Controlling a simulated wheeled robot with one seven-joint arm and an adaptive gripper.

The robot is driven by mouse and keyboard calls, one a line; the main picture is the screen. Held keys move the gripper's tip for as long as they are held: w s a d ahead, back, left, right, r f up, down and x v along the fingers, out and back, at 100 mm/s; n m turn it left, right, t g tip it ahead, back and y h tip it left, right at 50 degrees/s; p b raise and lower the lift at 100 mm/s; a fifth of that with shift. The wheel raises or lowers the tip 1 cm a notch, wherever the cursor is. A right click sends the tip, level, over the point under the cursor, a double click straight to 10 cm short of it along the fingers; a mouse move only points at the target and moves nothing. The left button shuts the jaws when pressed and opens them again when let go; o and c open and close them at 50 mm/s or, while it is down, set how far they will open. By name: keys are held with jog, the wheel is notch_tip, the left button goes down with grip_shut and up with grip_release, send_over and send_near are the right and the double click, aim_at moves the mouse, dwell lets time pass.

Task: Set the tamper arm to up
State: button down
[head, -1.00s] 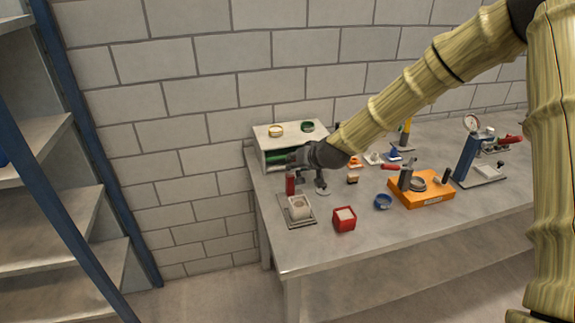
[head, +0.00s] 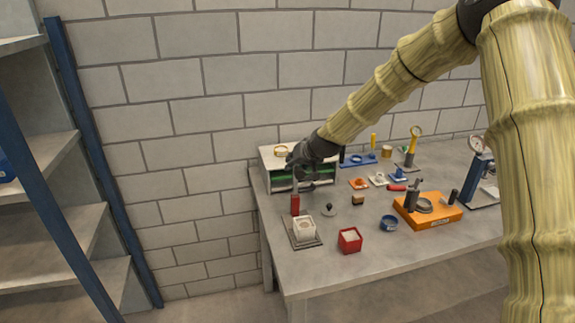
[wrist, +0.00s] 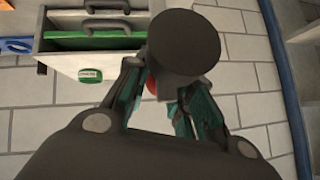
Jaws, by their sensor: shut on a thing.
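The tamper stands at the table's left end. Its red post (head: 295,204) is beside a white sand box (head: 305,228) on a grey plate. My gripper (head: 304,172) is above the post, in front of the cabinet. In the wrist view a dark grey round-ended part of the tamper arm (wrist: 185,45) rises between the fingers, with a bit of red (wrist: 151,86) behind it. My gripper is shut on the arm. The fingers and the dark part hide the grip point, and the arm's exact angle is hard to tell.
A white cabinet (head: 270,180) with a green drawer (wrist: 95,40) stands close behind my gripper. A red box (head: 350,240), a blue ring (head: 389,222), a small knobbed disc (head: 329,210) and an orange fixture (head: 436,215) stand to the right.

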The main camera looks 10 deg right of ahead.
jog(key=shift+a+f+g, duration=0.15)
jog(key=shift+g, duration=0.15)
jog(key=c, duration=1.6)
grip_release()
jog(key=shift+w, duration=0.1)
jog(key=o, duration=0.3)
jog(key=shift+w, duration=0.1)
jog(key=shift+o, duration=0.6)
jog(key=shift+w+f, duration=0.15)
jog(key=shift+s+r, duration=0.25)
jog(key=shift+s+d+r, duration=0.2)
jog(key=shift+s+r, duration=0.15)
jog(key=shift+r, duration=0.15)
jog(key=v, duration=1)
jog(key=shift+s, duration=0.15)
jog(key=shift+d, duration=0.1)
